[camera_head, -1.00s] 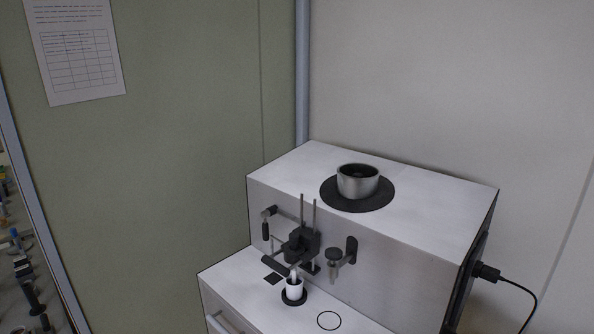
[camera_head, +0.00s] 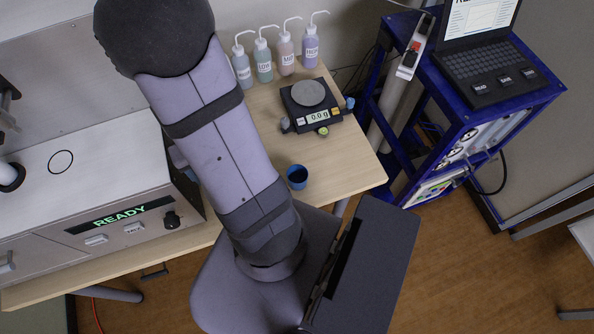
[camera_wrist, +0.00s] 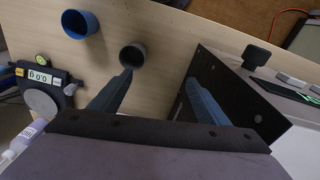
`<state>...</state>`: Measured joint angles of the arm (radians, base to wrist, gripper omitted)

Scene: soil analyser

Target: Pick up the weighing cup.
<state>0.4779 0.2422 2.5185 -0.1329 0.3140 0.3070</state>
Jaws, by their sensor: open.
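Two small cups stand on the wooden table, and I cannot tell by label which is the weighing cup. The blue cup (camera_head: 297,177) is right of my arm in the head view; it is also at the top left of the wrist view (camera_wrist: 80,23). A dark grey cup (camera_wrist: 132,56) shows only in the wrist view, just beyond the left fingertip; my arm probably hides it in the head view. My gripper (camera_wrist: 160,82) is open and empty, with its fingers apart above the table between the grey cup and the analyser's side. My arm mostly hides it in the head view.
The analyser (camera_head: 90,175), its display reading READY, stands left of my arm, its dark side close to the right finger. A scale (camera_head: 312,104) reading 0.0 g and several wash bottles (camera_head: 285,52) stand behind. A blue cart (camera_head: 470,95) with a laptop is at right.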

